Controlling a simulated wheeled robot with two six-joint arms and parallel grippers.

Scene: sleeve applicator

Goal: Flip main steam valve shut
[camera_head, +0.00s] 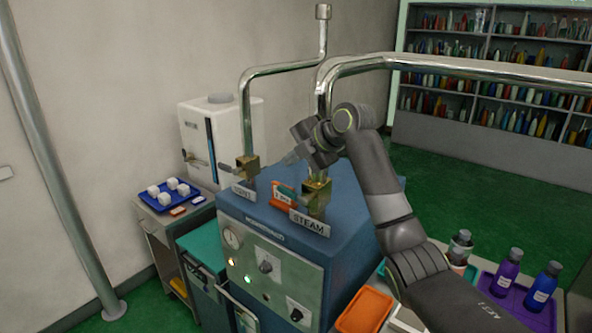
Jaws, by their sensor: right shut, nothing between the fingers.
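The steam valve (317,196) is a brass body on top of the blue machine (350,215), below a shiny vertical pipe. A white plate reading STEAM (309,224) stands in front of it. My right gripper (291,157) is shut and empty, just above and to the left of the valve, its fingers pointing left. The gripper and wrist cover the area above the valve, and I cannot make out its lever or whether they touch it. My left gripper is not in view.
A second brass valve (247,168) with its own label stands to the left, its lever pointing left. An orange sign (284,198) stands between the valves. Shiny pipes (450,66) run overhead. A blue tray (148,199) with white cubes and bottles on a purple tray (507,301) flank the machine.

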